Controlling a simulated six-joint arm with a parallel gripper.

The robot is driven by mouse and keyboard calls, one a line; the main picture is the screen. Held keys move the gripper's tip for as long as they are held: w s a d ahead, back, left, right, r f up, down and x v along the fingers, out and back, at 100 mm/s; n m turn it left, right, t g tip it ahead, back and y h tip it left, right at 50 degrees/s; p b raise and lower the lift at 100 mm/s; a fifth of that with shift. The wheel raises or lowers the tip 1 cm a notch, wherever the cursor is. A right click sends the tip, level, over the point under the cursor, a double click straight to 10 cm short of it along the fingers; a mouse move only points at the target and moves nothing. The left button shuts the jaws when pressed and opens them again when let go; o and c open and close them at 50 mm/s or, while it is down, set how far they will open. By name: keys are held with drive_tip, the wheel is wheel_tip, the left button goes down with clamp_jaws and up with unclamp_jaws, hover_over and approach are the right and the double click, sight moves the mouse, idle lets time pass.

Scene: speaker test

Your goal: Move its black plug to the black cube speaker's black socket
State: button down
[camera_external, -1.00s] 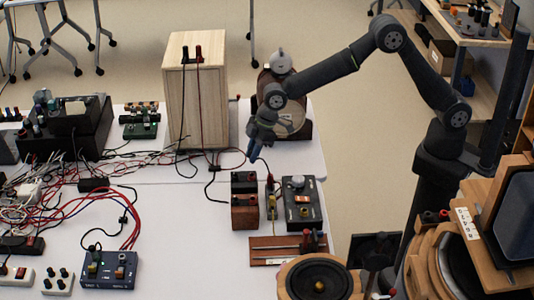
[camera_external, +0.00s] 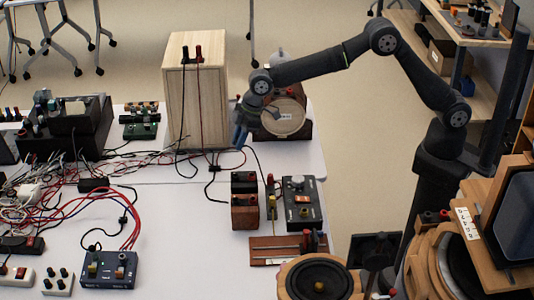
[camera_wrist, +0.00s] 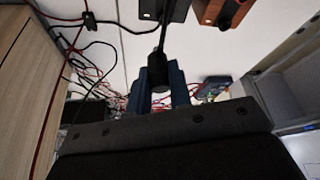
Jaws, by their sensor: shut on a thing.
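My gripper (camera_external: 240,136) is in the air, just right of the lower part of the tall wooden cabinet. In the wrist view its blue fingers (camera_wrist: 160,92) are shut on a black plug (camera_wrist: 158,70), whose cable leads up the picture. In the external view the plug is too small to make out. A dark cube (camera_external: 244,181) and a brown cube (camera_external: 245,212) stand one before the other on the white table. I cannot tell for sure which is the black cube speaker, and its black socket is not clearly visible.
The wooden cabinet (camera_external: 182,105) has red and black plugs on top, with hanging cables. A round-faced speaker (camera_external: 283,118) stands behind my gripper. A black control box (camera_external: 302,204) is right of the cubes. Tangled wires (camera_external: 60,200) cover the left; the middle front is clear.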

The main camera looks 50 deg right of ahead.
drive_tip(key=shift+s+x, duration=0.25)
drive_tip(key=shift+x, duration=1.05)
drive_tip(key=shift+s+x, duration=0.25)
drive_tip(key=shift+x, duration=1.05)
drive_tip(key=shift+s+x, duration=0.3)
drive_tip(key=shift+x, duration=1)
drive_tip(key=shift+a+f, duration=0.1)
drive_tip(key=shift+f, duration=1)
drive_tip(key=c, duration=1.2)
unclamp_jaws()
drive_tip(key=shift+c, duration=0.2)
wheel_tip(320, 180, up, 8)
drive_tip(key=shift+f, duration=0.2)
